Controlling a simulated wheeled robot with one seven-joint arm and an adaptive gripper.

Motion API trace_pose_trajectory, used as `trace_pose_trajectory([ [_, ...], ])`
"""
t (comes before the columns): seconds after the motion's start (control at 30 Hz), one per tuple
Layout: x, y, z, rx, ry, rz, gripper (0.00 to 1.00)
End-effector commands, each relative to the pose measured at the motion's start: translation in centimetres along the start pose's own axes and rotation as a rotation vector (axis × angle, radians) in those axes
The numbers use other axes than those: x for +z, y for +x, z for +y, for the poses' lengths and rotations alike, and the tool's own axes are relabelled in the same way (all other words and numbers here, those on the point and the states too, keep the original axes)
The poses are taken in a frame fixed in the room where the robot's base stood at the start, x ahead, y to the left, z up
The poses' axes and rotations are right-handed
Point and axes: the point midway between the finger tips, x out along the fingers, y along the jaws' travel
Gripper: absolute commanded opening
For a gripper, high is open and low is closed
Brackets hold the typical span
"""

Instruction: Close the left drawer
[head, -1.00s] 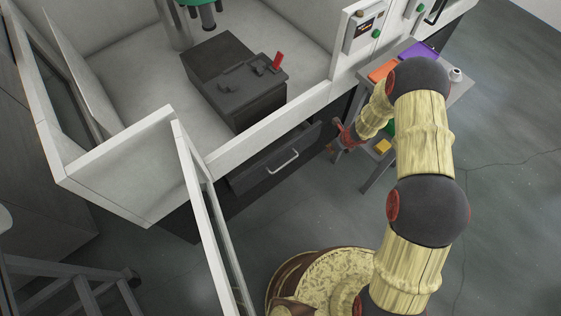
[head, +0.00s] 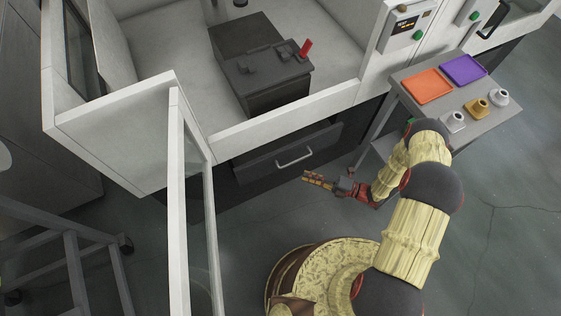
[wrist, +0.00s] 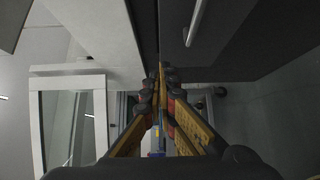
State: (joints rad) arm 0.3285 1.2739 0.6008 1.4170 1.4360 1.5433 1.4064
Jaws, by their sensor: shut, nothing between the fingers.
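The dark grey drawer (head: 262,166) is in the base of the white cabinet, below its ledge. Its front stands out from the cabinet, with a dark gap above it at the right. Its pale bar handle (head: 295,158) shows on the front. The handle also shows in the wrist view (wrist: 196,22), at the top. My gripper (head: 305,177) is in front of the drawer, just below and right of the handle in the head view, and seems apart from it. Its yellow fingers are shut with nothing between them. The drawer's inside is mostly hidden.
An open glass-paned door (head: 178,180) juts out left of the drawer. A grey side table (head: 463,122) at the right holds an orange tray (head: 427,86), a purple tray (head: 463,69) and several small cups. The floor before the drawer is clear.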

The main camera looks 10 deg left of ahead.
Motion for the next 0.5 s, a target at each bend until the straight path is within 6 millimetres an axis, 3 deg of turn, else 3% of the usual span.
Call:
trace_pose_trajectory([
  [0.17, 0.0, 1.2, 0.2, 0.01, 0.018, 0.002, 0.0],
  [0.5, -0.1, 7.1, 0.1, 0.008, 0.016, 0.005, 0.0],
])
